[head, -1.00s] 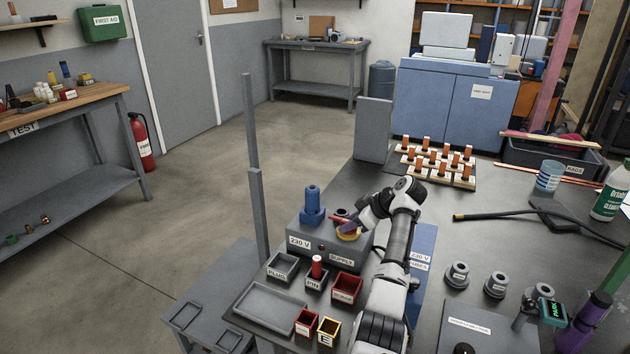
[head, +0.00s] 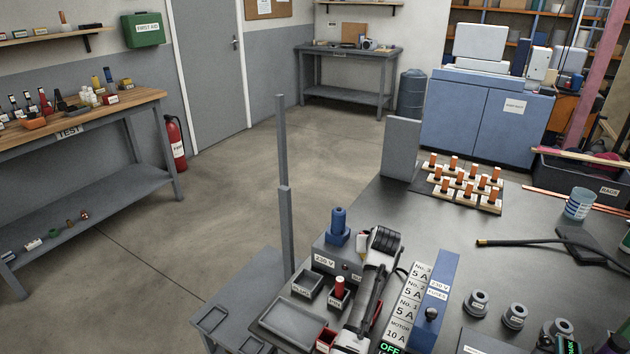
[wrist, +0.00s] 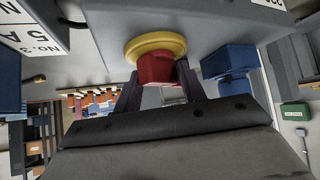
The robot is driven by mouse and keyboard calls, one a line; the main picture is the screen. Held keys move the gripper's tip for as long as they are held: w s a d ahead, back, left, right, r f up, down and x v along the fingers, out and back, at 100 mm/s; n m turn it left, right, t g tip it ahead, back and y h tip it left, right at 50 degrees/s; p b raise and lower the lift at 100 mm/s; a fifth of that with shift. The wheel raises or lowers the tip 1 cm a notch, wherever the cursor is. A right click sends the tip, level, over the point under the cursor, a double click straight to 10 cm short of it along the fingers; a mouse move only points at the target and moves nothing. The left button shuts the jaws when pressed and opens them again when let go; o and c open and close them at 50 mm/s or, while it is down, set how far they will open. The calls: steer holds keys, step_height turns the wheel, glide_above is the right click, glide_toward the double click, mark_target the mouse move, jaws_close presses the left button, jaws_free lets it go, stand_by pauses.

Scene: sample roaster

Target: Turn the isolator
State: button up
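The isolator has a red handle (wrist: 158,70) on a yellow ring (wrist: 155,46), fixed to the grey supply box (wrist: 105,45). In the wrist view the two dark fingers of my gripper (wrist: 160,82) stand on either side of the red handle and appear to touch both its sides. In the head view my wrist and forearm cover the isolator, and only part of the supply box (head: 325,262) shows beside them. The handle's marking cannot be read.
A blue socket (head: 338,228) stands on the supply box, close beside the isolator. The blue fuse panel (head: 440,275) is right of my arm, with a green OFF display (head: 390,348) near its foot. Small trays (head: 308,283) sit in front of the box.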

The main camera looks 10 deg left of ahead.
steer(key=m+h+b, duration=0.1)
steer(key=m+h, duration=0.1)
steer(key=m, duration=0.1)
steer(key=m+h+b, duration=0.1)
steer(key=shift+a+f+m+b, duration=0.15)
steer(key=shift+a+m+b, duration=0.1)
steer(key=shift+m+b, duration=0.1)
steer(key=shift+m+h, duration=0.35)
steer(key=shift+h, duration=0.25)
steer(key=r+b+v, duration=0.1)
steer(key=b+v, duration=0.1)
steer(key=v, duration=1.2)
steer(key=a+r+n+t+y+p, duration=0.1)
steer(key=a+r+n+t+y, duration=0.2)
steer(key=a+r+t, duration=0.4)
steer(key=shift+a+r+n, duration=0.4)
steer(key=shift+a+r, duration=1.85)
steer(key=shift+r, duration=1.9)
